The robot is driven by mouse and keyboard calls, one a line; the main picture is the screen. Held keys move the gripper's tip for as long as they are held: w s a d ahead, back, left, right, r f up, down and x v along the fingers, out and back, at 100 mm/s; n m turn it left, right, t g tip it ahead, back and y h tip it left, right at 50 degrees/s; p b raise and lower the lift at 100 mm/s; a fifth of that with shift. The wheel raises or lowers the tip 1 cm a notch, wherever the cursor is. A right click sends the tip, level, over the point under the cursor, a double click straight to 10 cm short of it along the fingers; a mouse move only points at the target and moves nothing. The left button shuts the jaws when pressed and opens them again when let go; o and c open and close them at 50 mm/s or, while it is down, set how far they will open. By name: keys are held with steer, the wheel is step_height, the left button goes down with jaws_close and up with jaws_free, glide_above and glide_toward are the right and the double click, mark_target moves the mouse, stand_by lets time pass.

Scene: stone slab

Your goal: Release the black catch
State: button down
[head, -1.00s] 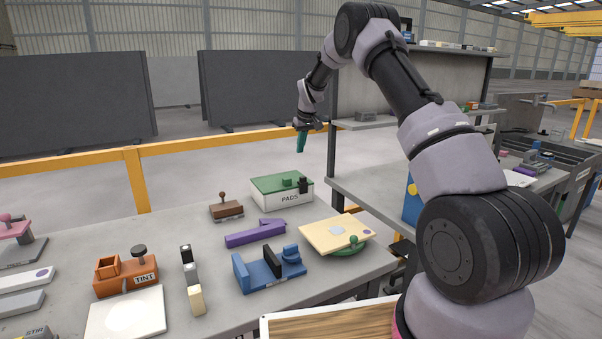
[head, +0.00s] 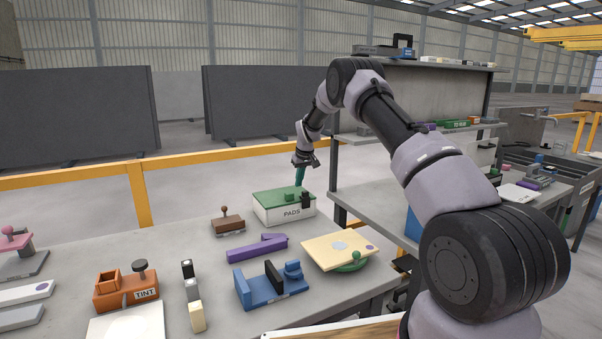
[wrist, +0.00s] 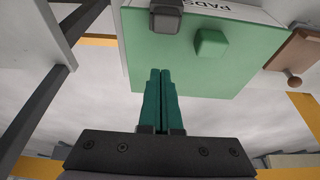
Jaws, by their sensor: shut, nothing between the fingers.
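The black catch (head: 305,199) sits at the front edge of a white box marked PADS (head: 285,213) with a green lid (head: 276,200). In the wrist view the catch (wrist: 166,18) is at the top, beside a green block knob (wrist: 211,43) on the lid (wrist: 195,75). My gripper (head: 299,185) has teal fingers, shut and empty, pointing down over the lid. In the wrist view the fingertips (wrist: 160,72) lie side by side, short of the catch. I cannot tell how high they are above the lid.
A shelf unit (head: 345,204) stands just right of the box. A brown block with a knob (head: 228,222), a purple piece (head: 257,248), a blue fixture (head: 270,287) and a cream board (head: 335,250) lie around it. A yellow rail (head: 140,190) runs behind the table.

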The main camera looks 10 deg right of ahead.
mark_target(305, 199)
steer(key=shift+s+d+f, duration=0.2)
steer(key=shift+s+f, duration=0.1)
steer(key=shift+s, duration=0.3)
steer(key=shift+s+d+f, duration=0.2)
steer(key=shift+s+f, duration=0.05)
steer(key=shift+s, duration=0.35)
steer(key=shift+s+d, duration=0.15)
steer(key=shift+s, duration=0.35)
